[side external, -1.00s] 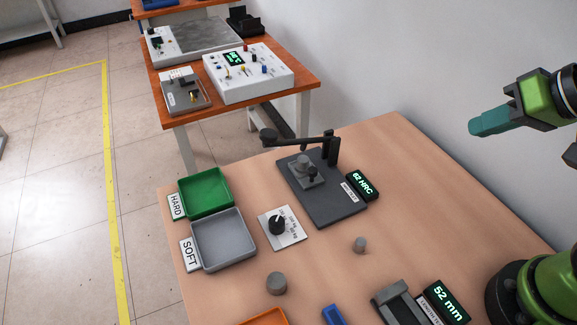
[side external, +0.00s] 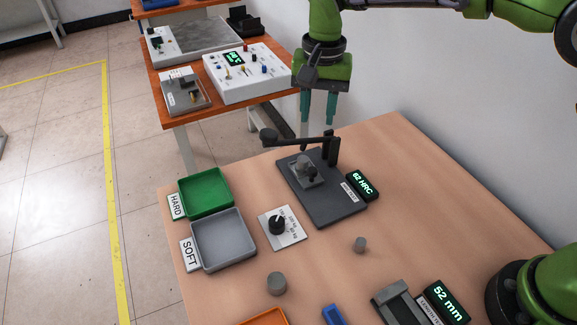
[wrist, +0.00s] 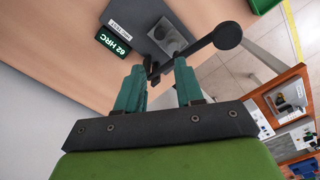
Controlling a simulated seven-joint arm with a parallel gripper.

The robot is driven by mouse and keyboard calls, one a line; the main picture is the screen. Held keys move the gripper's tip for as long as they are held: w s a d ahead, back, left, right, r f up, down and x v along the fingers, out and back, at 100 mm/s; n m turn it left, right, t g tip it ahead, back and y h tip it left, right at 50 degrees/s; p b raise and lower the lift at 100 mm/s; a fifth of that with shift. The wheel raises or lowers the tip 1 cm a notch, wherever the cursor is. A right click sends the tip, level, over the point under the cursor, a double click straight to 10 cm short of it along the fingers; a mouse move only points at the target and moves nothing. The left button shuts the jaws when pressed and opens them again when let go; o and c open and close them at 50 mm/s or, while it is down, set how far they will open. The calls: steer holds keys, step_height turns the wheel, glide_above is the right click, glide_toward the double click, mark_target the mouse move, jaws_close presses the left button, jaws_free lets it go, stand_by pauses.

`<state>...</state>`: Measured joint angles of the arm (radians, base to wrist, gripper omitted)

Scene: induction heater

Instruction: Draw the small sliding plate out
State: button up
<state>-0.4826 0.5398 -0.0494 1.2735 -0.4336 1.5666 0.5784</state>
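The hardness tester has a dark grey base (side external: 335,205) with a long lever arm (side external: 295,141) pivoted on a black post (side external: 331,150). A small grey plate (side external: 305,172) lies on that base, with a round grey piece and a dark knob on it. In the wrist view the small plate (wrist: 170,36) shows beyond the lever (wrist: 203,45). My gripper (side external: 317,118) points down above and behind the post, open and empty, apart from the tester. In the wrist view its teal fingers (wrist: 158,78) are spread, with the lever's post end partly hidden behind them.
A 62 HRC display (side external: 361,186) stands right of the base. A green tray (side external: 206,207), a grey tray (side external: 252,262) and a dial plate (side external: 292,236) lie left and in front. Loose grey cylinders (side external: 276,283) stand nearer. An orange table (side external: 306,88) with instruments is behind.

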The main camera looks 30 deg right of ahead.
mark_target(313, 169)
step_height(313, 169, down, 15)
steer(key=shift+w+m, duration=0.15)
steer(key=shift+m, duration=0.85)
jaws_close()
